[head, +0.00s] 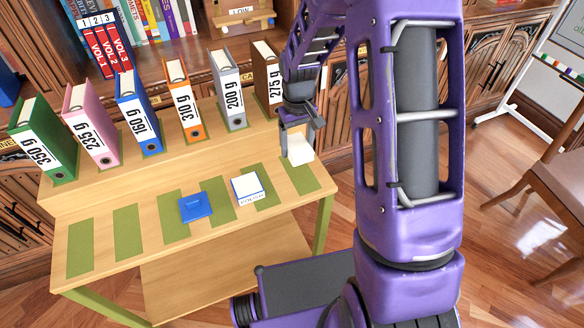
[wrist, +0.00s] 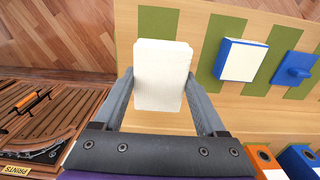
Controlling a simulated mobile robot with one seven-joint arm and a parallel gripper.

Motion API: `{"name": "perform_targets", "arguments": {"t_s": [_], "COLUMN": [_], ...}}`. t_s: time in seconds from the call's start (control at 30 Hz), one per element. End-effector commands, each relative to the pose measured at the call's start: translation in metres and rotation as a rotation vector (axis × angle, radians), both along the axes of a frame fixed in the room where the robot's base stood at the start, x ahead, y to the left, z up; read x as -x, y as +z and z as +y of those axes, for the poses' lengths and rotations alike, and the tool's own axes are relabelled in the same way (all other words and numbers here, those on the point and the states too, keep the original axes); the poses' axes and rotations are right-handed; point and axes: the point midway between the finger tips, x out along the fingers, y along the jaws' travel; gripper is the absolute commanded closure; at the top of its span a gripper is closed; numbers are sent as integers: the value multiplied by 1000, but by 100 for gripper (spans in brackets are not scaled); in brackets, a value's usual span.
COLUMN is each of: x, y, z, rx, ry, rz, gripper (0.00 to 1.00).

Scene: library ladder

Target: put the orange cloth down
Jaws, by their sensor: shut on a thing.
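I see no orange cloth in either view. My gripper (head: 294,127) is over the right end of the low front shelf of the wooden stand (head: 155,215). In the wrist view my gripper (wrist: 160,82) is shut on a cream-white block (wrist: 162,62) with flat faces, held between its two fingers. The white block also shows in the head view (head: 300,149), just below the fingers near a green strip (head: 300,179). I cannot tell whether it touches the shelf.
A blue-edged white block (head: 247,188) and a blue piece with a knob (head: 195,206) lie on the front shelf. Weight-labelled binders, among them an orange one (head: 183,100), line the raised back step. The left green strips (head: 128,232) are bare. A chair (head: 550,170) stands right.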

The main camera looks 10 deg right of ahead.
Motion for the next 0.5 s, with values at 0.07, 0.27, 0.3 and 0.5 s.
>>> {"name": "perform_targets", "arguments": {"t_s": [0.07,0.27,0.3,0.5], "x": [1,0,0,1], "y": [-20,-43,-45,-70], "z": [0,0,0,0], "rx": [0,0,0,0], "ry": [0,0,0,0], "rz": [5,1,1,4], "gripper": [71,71,71,71]}}
